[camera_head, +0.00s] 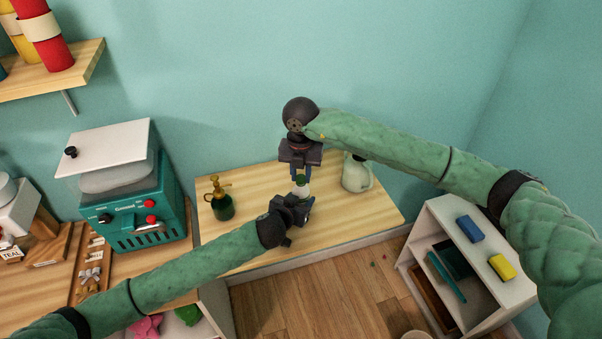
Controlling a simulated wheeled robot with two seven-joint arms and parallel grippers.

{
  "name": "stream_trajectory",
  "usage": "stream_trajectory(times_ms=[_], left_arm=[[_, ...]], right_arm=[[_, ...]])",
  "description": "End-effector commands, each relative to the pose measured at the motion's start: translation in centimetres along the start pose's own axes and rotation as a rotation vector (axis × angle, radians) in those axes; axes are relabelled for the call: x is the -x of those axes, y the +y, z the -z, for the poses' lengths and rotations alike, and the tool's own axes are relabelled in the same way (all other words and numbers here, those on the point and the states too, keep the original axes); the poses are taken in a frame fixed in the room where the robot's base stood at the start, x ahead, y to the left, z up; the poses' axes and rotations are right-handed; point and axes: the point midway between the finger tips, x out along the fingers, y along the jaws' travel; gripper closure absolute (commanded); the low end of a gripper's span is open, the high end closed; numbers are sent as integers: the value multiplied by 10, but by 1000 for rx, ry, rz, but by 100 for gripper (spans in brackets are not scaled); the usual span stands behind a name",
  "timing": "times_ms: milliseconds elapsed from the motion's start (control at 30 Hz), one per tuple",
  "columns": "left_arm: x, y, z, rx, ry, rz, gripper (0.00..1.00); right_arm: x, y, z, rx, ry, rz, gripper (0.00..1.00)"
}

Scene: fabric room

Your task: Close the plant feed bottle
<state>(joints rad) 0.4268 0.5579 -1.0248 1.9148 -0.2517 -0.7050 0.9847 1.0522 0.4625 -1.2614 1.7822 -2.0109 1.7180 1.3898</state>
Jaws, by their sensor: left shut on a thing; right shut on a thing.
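The plant feed bottle (302,190) is a small pale bottle with a green cap (300,179) at its top. It stands upright over the middle of the wooden table; I cannot tell whether its base touches the wood. My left gripper (304,204) reaches in from the lower left and is shut on the bottle's body, hiding its lower part. My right gripper (300,173) points down from above and is shut on the green cap. The cap is at the bottle's top; whether it is seated cannot be told.
A green spray bottle (222,203) with a brass top stands left on the wooden table (255,185). A pale green jug (356,174) stands close on the right. A teal machine (140,215) is farther left. A white shelf unit (436,222) stands on the right. The table's right end is clear.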

Motion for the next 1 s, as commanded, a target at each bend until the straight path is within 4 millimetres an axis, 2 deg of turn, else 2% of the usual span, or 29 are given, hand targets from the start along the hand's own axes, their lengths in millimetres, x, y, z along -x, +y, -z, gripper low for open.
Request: stream_trajectory(times_ms=[1000], left_arm=[[1, 3, -1, -1, 0, -4, 100]], right_arm=[[0, 2, -2, -1506, 2, -4, 96]])
